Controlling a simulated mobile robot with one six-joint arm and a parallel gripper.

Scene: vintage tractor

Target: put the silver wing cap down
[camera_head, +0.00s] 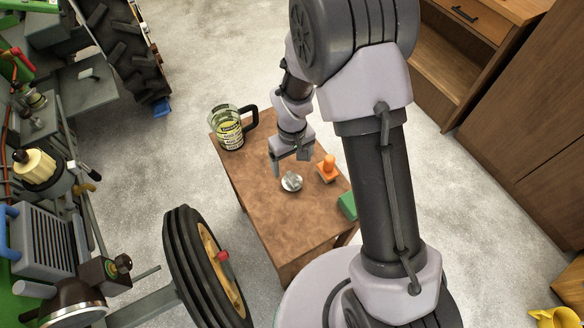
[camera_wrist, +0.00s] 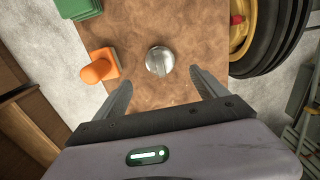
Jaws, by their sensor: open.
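The silver wing cap (camera_head: 291,182) lies on the brown wooden table (camera_head: 300,222), near its middle. It also shows in the wrist view (camera_wrist: 160,61) as a round silver disc with a raised wing across it. My gripper (camera_head: 290,164) is just above and behind it over the table. In the wrist view my gripper (camera_wrist: 162,86) is open, its two fingers spread wide, with nothing between them. The cap sits apart from the fingers, beyond their tips in that view.
An orange stopper-like object (camera_head: 327,168) stands right of the cap, and a green block (camera_head: 347,206) sits at the table's right edge. A measuring jug (camera_head: 229,130) with a black handle stands at the far left. The near part of the table is clear. A tractor wheel (camera_head: 196,260) stands left.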

